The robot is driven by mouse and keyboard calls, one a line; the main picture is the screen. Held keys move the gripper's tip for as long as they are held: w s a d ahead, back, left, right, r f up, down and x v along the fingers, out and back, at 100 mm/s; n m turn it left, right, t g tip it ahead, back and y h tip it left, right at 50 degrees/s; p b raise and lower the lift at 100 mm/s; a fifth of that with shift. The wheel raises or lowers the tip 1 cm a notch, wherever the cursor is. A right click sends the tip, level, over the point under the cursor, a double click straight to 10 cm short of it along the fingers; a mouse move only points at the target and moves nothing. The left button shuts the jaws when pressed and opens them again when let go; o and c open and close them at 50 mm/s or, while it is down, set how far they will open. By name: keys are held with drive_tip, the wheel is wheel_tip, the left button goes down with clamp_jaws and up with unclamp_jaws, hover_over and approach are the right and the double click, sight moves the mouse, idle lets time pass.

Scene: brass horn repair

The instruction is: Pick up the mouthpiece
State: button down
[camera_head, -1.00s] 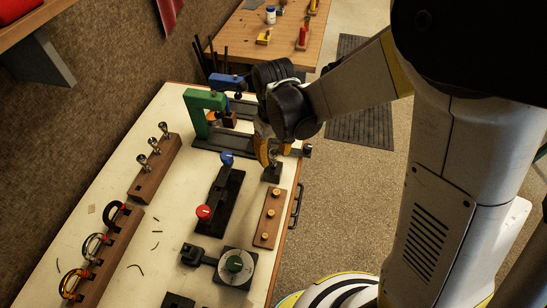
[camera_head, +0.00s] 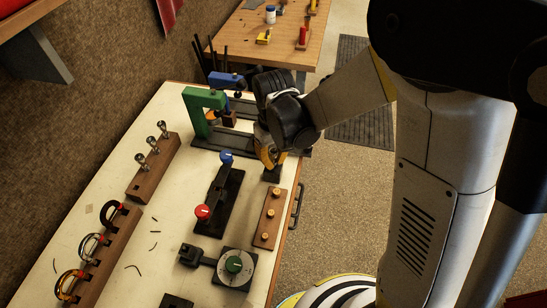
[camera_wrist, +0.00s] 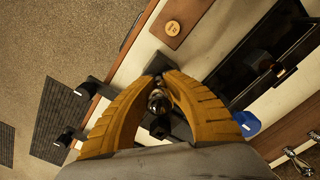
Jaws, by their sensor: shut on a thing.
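My gripper (camera_head: 270,160) is low over a small dark block (camera_head: 271,174) near the right edge of the bench. In the wrist view its yellow fingers (camera_wrist: 163,84) are closed around a small shiny silver mouthpiece (camera_wrist: 158,103), with the dark block (camera_wrist: 158,64) just beyond the fingertips. I cannot tell whether the mouthpiece still touches the block. In the head view the fingers hide the mouthpiece.
A green-framed tool (camera_head: 202,112) stands close behind my gripper. A wooden strip with round knobs (camera_head: 268,218) and a black fixture with red and blue knobs (camera_head: 222,195) lie nearer. Wooden racks (camera_head: 152,178) hold silver pieces and looped parts at the left.

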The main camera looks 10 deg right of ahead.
sight(274, 150)
drive_tip(key=shift+r, duration=0.6)
wheel_tip(274, 150, up, 3)
drive_tip(key=shift+p, duration=0.8)
drive_tip(key=s+d+r+p, duration=0.2)
drive_tip(key=d+r, duration=0.4)
drive_tip(key=d, duration=0.5)
drive_tip(key=shift+s+d+r+p, duration=0.15)
drive_tip(key=shift+s+r+p, duration=0.25)
drive_tip(key=shift+s, duration=0.1)
drive_tip(key=shift+r, duration=0.15)
wheel_tip(274, 150, up, 3)
drive_tip(key=shift+p, duration=1.25)
